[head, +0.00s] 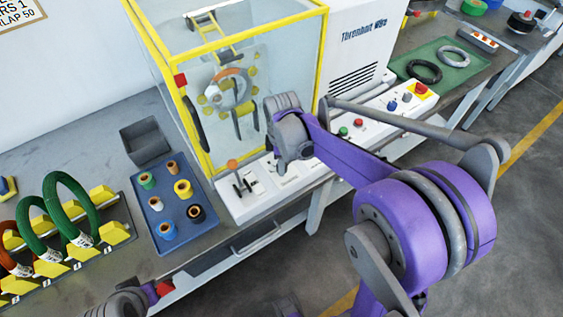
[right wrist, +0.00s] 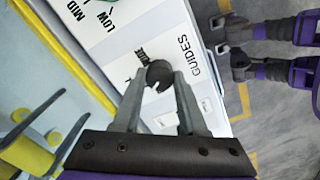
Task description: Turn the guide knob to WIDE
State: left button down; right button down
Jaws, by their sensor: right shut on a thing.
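The guide knob (right wrist: 157,73) is a dark grey round knob with a pale mark on the white panel (right wrist: 120,62), beside the printed word GUIDES. My right gripper (right wrist: 158,82) has its two fingers closed on opposite sides of the knob. The small labels around it are partly covered by a finger, so I cannot read which setting it points at. In the head view my right gripper (head: 279,165) reaches down to the front panel (head: 235,205) and hides the knob. A grey part of my left arm shows at the bottom left; its jaws are not clear.
A yellow-framed clear enclosure (head: 210,165) stands right behind the panel. A lever with an orange top (head: 232,164) is just left of my right gripper. A blue tray (head: 180,235) with several spools lies further left. Red, green and blue buttons sit on the panel to the right.

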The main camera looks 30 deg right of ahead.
jog(key=m+b, duration=0.1)
jog(key=m, duration=1)
jog(key=m+b, duration=0.1)
jog(key=m, duration=0.9)
jog(key=shift+m, duration=0.4)
dwell(0.3)
jog(key=shift+c, duration=2.2)
grip_release()
